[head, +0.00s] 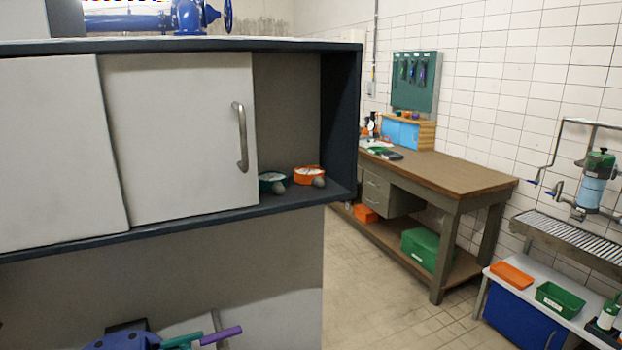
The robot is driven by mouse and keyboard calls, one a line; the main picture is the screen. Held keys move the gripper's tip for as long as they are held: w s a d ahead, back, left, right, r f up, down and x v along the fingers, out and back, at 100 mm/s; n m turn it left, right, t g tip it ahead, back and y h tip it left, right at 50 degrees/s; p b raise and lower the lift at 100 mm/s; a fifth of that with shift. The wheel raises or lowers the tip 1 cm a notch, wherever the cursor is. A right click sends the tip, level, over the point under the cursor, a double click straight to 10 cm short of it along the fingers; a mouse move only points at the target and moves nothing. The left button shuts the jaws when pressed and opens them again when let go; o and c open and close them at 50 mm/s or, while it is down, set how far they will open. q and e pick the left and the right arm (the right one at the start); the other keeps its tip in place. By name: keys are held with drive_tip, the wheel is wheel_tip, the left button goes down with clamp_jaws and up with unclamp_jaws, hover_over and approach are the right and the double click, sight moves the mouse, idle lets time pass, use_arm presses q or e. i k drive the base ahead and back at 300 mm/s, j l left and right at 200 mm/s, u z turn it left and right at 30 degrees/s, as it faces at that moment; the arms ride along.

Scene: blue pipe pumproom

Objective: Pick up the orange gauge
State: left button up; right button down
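The orange gauge (309,174) is a round, short case with a pale dial facing up and a grey knob or stem at its front. It sits on the floor of the wall cabinet (180,222), in the open right section. A similar dark green gauge (272,183) stands close on its left. My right gripper is not in view.
A sliding door with a metal handle (241,137) covers the cabinet's section left of the gauges. The cabinet's right side wall (342,125) stands beside the orange gauge. A workbench (440,170) and a low white table (540,305) with trays stand further right. Tiled floor between is clear.

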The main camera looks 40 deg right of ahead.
sight(308, 176)
drive_tip(key=l, duration=0.7)
drive_tip(key=l+u, duration=0.15)
drive_tip(key=l, duration=0.55)
drive_tip(key=k+l, duration=0.15)
drive_tip(key=l, duration=0.55)
drive_tip(key=u, duration=0.05)
